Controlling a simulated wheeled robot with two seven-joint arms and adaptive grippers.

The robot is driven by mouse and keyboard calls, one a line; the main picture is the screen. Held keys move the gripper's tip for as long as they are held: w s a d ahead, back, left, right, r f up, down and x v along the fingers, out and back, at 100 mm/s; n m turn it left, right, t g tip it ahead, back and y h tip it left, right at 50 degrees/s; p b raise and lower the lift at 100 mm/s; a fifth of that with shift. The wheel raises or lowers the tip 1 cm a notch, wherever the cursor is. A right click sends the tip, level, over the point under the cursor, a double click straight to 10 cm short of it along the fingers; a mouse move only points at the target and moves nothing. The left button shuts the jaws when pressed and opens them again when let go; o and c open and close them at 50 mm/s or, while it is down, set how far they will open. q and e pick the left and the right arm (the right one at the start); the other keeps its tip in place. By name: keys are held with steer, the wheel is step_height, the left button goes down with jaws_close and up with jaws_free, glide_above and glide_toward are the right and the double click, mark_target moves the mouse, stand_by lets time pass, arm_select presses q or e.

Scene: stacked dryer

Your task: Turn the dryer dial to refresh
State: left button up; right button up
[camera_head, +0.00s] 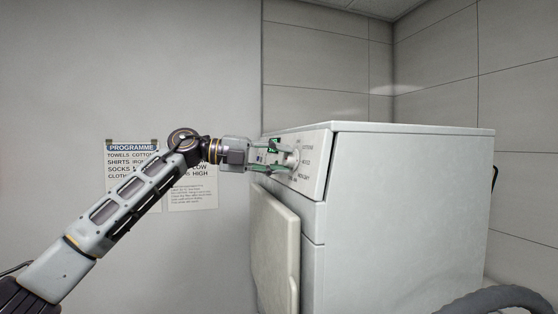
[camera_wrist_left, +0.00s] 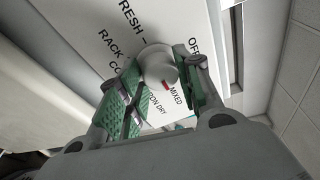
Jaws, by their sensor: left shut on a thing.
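The white dryer (camera_head: 400,215) stands right of centre in the head view, its control panel (camera_head: 318,170) facing left. The round pale dial (camera_head: 293,160) is on that panel. In the left wrist view the dial (camera_wrist_left: 157,62) has a red mark pointing toward the word MIXED. Labels ending in RESH and starting with RACK and OF show around it, partly cut off. My left gripper (camera_head: 274,157) reaches the panel from the left. Its green pads lie on either side of the dial, and it is shut on it. My right gripper is in neither view.
The dryer's door (camera_head: 273,245) is below the panel, on the same side as the dial. Two printed notices, one headed PROGRAMME (camera_head: 132,148), hang on the grey wall behind my left arm. Tiled walls stand behind the dryer.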

arm_select(q)
steer(key=m+y, duration=0.1)
steer(key=m, duration=0.4)
steer(key=m+y, duration=0.1)
steer(key=m, duration=0.3)
steer(key=shift+m, duration=0.3)
steer(key=m, duration=0.4)
steer(key=shift+d+y, duration=0.1)
steer(key=shift+y, duration=0.2)
steer(key=m+t, duration=0.1)
steer(key=m, duration=0.2)
steer(key=shift+s+m+y, duration=0.1)
steer(key=shift+m+y, duration=0.2)
steer(key=shift+m, duration=0.1)
steer(key=m+t, duration=0.1)
steer(key=m, duration=0.2)
steer(key=m+t+b, duration=0.1)
steer(key=m, duration=0.3)
steer(key=shift+s+y, duration=0.15)
steer(key=shift+y, duration=0.15)
steer(key=m+t+b, duration=0.1)
steer(key=m, duration=0.3)
steer(key=shift+s+m+t+b, duration=0.1)
steer(key=shift+m+t+b, duration=0.5)
steer(key=shift+m, duration=1.5)
steer(key=shift+h, duration=0.4)
